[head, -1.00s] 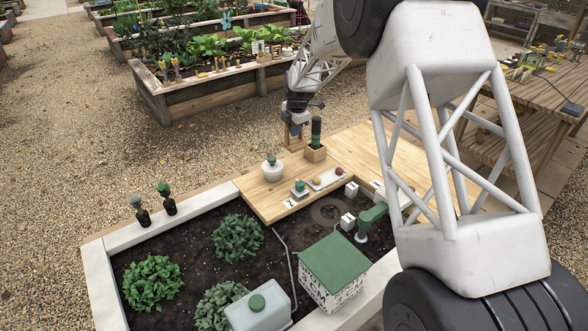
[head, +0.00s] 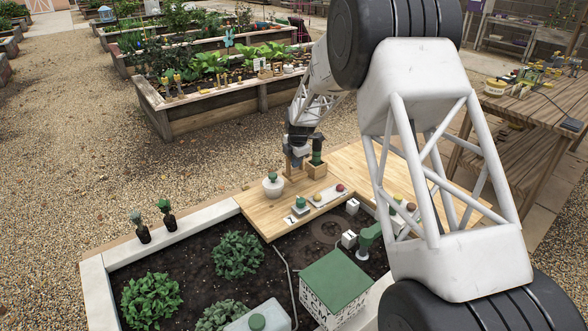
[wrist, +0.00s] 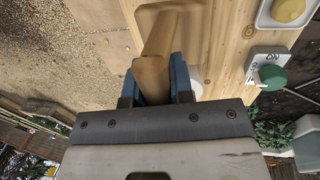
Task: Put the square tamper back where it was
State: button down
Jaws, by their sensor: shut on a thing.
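The square tamper is a pale wooden piece with a long handle. In the wrist view its handle (wrist: 157,62) stands between the blue fingers of my gripper (wrist: 158,82), which is shut on it. In the head view my gripper (head: 297,153) is above the back left part of the wooden board (head: 262,222), left of a wooden box with a dark green cylinder in it. The tamper is small and partly hidden there. I cannot tell whether its foot touches the board.
The wooden box (head: 316,170) stands close to the right of my gripper. A white jar (head: 273,188) with a green lid stands in front. Soil and plants fill the bed in front.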

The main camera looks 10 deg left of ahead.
aim_at(294, 171)
jog(key=shift+f, duration=1.85)
jog(key=shift+f, duration=0.1)
jog(key=c, duration=1)
grip_release()
notch_tip(294, 171, up, 12)
jog(key=s+d, duration=0.1)
jog(key=shift+s+d, duration=0.3)
jog(key=shift+s, duration=0.05)
jog(key=shift+d, duration=0.1)
